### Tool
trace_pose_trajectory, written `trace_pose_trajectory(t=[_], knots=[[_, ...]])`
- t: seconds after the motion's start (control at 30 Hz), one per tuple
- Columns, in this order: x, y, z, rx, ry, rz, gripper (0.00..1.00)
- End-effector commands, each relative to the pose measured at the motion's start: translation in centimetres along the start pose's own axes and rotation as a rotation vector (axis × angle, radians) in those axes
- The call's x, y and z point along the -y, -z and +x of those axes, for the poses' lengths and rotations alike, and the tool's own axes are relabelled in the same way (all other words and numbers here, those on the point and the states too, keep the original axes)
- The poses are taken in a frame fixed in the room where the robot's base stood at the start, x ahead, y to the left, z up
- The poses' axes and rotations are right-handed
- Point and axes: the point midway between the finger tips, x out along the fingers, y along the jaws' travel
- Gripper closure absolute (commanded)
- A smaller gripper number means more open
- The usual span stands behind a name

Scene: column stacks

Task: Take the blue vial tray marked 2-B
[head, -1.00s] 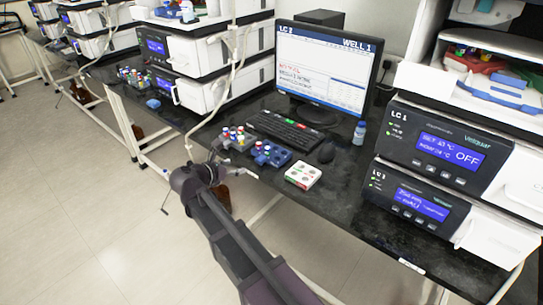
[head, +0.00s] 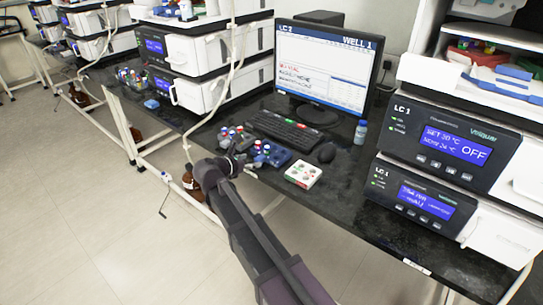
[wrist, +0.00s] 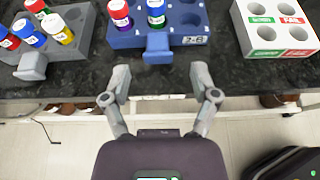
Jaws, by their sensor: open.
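The blue vial tray (wrist: 193,22) is at the top centre of the wrist view, near the bench's front edge, its label ending in "-B". Vials with red, purple and blue parts stand in its left part; some wells to the right are empty. A blue tab (wrist: 157,46) sticks out from its front. My gripper (wrist: 160,78) is open and empty, its fingertips just short of the tab, one to each side.
A grey tray (wrist: 75,47) with several vials stands left of the blue tray. A white block (wrist: 287,28) with round wells and green and red labels is to its right. The keyboard (head: 286,129), mouse (head: 326,153) and a small bottle (head: 360,132) stand behind. Open floor lies before the bench.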

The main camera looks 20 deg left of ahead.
Motion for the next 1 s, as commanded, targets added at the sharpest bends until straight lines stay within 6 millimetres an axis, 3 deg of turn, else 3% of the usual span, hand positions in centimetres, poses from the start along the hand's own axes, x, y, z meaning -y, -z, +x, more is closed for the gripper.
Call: trace_pose_trajectory(t=[0.27,0.7,1.0], knots=[[-0.1,0.1,0.5,0.0,0.0,0.0,0.23],[-0.3,0.4,4.8,0.0,-0.001,0.001,0.23],[-0.2,0.3,5.1,0.0,-0.002,0.001,0.23]])
